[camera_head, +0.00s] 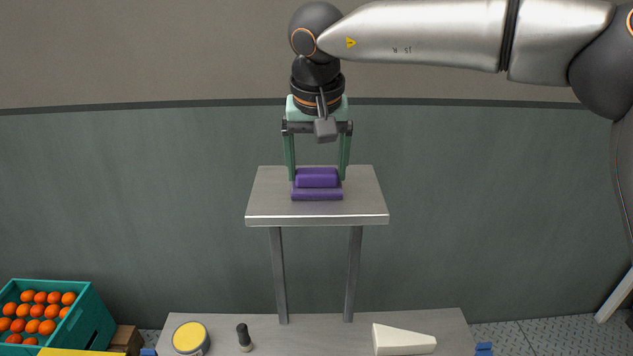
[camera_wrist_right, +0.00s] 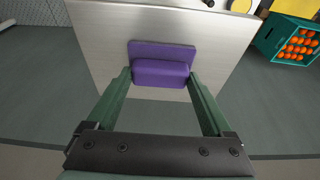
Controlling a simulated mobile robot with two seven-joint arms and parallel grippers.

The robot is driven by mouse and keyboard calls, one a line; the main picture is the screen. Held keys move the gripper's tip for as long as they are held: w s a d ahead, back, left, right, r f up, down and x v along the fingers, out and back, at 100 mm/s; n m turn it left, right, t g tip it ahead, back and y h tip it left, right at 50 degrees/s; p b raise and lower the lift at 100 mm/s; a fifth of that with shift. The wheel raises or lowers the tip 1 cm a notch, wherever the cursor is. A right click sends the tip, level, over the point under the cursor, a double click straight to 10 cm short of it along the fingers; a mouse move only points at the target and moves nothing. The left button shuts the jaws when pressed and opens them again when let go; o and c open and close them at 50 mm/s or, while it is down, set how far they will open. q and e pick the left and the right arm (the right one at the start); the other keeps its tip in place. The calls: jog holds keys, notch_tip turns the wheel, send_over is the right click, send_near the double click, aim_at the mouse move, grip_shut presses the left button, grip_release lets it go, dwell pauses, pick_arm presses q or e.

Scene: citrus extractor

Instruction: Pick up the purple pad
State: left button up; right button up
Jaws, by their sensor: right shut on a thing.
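The purple pad (camera_head: 317,195) has a flat base and a raised block on top. It is at the raised grey stand (camera_head: 270,208), near the middle of its top. My right gripper (camera_head: 318,178) comes down from above with its green fingers on both sides of the pad's raised block, shut on it. In the right wrist view the pad (camera_wrist_right: 160,50) shows between the far ends of the fingers (camera_wrist_right: 160,76). I cannot tell whether the pad touches the stand's top. My left gripper is not in view.
A lower grey table (camera_head: 290,335) holds a yellow-topped round can (camera_head: 189,336), a small dark-topped item (camera_head: 243,337) and a white wedge (camera_head: 402,340). A teal crate (camera_head: 88,320) of oranges stands at the lower left. The stand's top around the pad is clear.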

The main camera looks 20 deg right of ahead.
jog(key=shift+r, duration=0.15)
jog(key=shift+c, duration=0.2)
jog(key=shift+r, duration=0.2)
notch_tip(320, 180, up, 2)
jog(key=shift+r, duration=0.1)
jog(key=s+a+r+b, duration=0.1)
jog(key=s+a+r, duration=0.8)
jog(key=a+r, duration=0.1)
jog(key=shift+s, duration=0.35)
jog(key=shift+a, duration=0.1)
